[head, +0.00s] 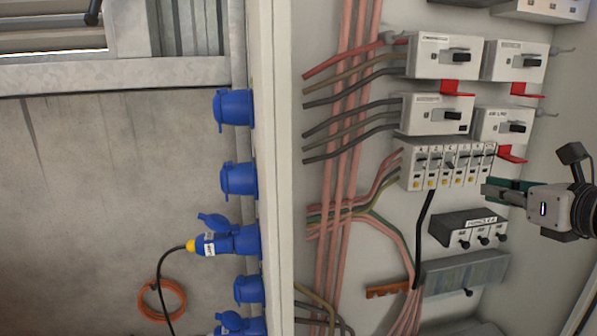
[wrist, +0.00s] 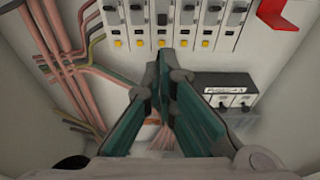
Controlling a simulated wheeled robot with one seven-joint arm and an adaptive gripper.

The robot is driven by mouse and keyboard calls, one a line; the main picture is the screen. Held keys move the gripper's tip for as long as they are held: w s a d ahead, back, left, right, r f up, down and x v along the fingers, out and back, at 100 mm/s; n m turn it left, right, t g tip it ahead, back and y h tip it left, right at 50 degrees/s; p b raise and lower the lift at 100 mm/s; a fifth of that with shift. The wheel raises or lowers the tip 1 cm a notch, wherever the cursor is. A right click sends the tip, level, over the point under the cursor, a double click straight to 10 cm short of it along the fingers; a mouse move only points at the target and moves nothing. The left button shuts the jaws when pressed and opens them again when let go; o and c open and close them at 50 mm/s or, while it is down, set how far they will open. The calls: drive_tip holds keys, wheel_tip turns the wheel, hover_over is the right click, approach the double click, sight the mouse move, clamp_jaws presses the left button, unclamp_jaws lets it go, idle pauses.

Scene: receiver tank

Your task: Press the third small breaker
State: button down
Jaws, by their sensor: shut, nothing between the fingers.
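A row of several white small breakers (head: 447,166) with dark levers and yellow buttons sits in the panel, below the larger breakers. The third small breaker from the left (head: 447,168) also shows in the wrist view (wrist: 162,24), near the top centre. Its lever appears lower than those beside it. My gripper (head: 486,190) is shut and empty, at the lower right of the row in the head view. In the wrist view my gripper (wrist: 168,62) has its fingertips just below the row, under the third and fourth breakers. I cannot tell whether they touch anything.
Larger breakers (head: 442,56) with red tabs sit above the row. A dark-topped switch box (head: 468,226) and a grey box (head: 465,272) lie below. Pink and grey cables (head: 345,150) run at left. Blue sockets (head: 238,180) line the wall beyond the panel's edge.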

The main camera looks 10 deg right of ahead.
sight(444, 180)
drive_tip(key=shift+w, duration=0.1)
drive_tip(key=b+x, duration=0.1)
drive_tip(key=x, duration=0.9)
drive_tip(key=shift+s+r+g+p, duration=0.55)
drive_tip(key=shift+g+p, duration=0.45)
drive_tip(key=shift+p, duration=2)
drive_tip(key=r+g+p, duration=0.1)
drive_tip(key=p, duration=0.2)
drive_tip(key=shift+s, duration=0.1)
drive_tip(key=p, duration=0.1)
drive_tip(key=g+p, duration=0.1)
drive_tip(key=p, duration=0.1)
drive_tip(key=shift+s+r+g, duration=0.1)
drive_tip(key=shift+r+g, duration=0.15)
drive_tip(key=shift+g, duration=0.05)
drive_tip(key=shift+d+r+p, duration=0.1)
drive_tip(key=shift+r+p, duration=0.05)
drive_tip(key=shift+p, duration=0.55)
drive_tip(key=shift+r, duration=0.15)
